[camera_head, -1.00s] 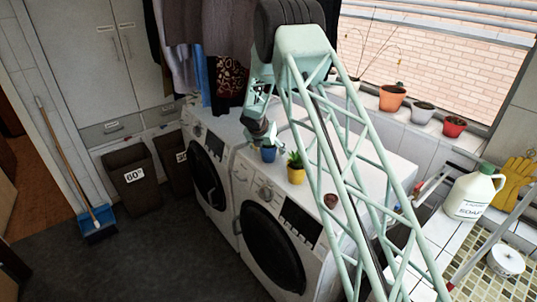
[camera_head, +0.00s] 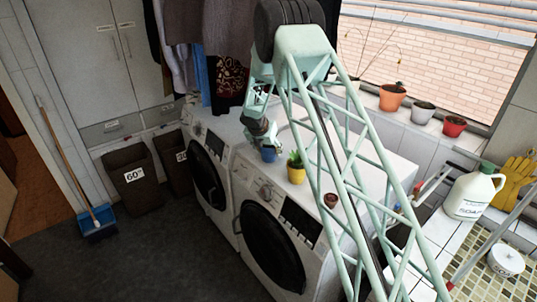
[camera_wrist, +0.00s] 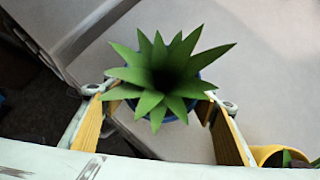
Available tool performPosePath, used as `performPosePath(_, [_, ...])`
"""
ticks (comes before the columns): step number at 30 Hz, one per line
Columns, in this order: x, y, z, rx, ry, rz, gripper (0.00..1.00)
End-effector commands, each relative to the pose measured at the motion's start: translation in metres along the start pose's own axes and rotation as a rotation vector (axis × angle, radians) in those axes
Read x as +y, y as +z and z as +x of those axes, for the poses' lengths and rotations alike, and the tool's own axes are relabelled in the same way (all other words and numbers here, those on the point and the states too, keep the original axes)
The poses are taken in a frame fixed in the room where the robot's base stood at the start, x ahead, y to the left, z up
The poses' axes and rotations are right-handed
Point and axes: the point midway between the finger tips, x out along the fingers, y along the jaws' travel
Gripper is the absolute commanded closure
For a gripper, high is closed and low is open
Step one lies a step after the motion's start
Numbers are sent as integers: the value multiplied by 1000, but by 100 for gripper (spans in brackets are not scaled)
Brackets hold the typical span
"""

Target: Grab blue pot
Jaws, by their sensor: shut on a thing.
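The blue pot (camera_head: 268,155) stands on the white machine top in the head view, below the end of my arm. In the wrist view a spiky green plant hides most of the blue pot (camera_wrist: 172,117); only bits of its rim show. My gripper (camera_wrist: 158,100) has one yellow-padded finger on each side of the pot and is shut on it. In the head view my gripper (camera_head: 264,140) covers the plant. I cannot tell any gap between the pot and the surface.
A yellow pot (camera_head: 296,175) with a plant stands just right of the blue pot, and a small brown pot (camera_head: 331,200) is farther right. Several pots, one orange (camera_head: 391,98), line the windowsill. Clothes (camera_head: 222,50) hang behind my gripper.

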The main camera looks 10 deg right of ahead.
Motion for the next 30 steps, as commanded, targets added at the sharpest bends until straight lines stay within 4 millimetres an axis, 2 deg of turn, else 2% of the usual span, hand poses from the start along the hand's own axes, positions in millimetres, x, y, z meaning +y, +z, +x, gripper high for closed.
performPosePath(17, [0, 2, -2, -2, 1, 0, 67])
performPosePath(27, [1, 11, -15, -3, 2, 1, 67])
performPosePath(30, [1, 3, -17, -1, 1, -1, 67])
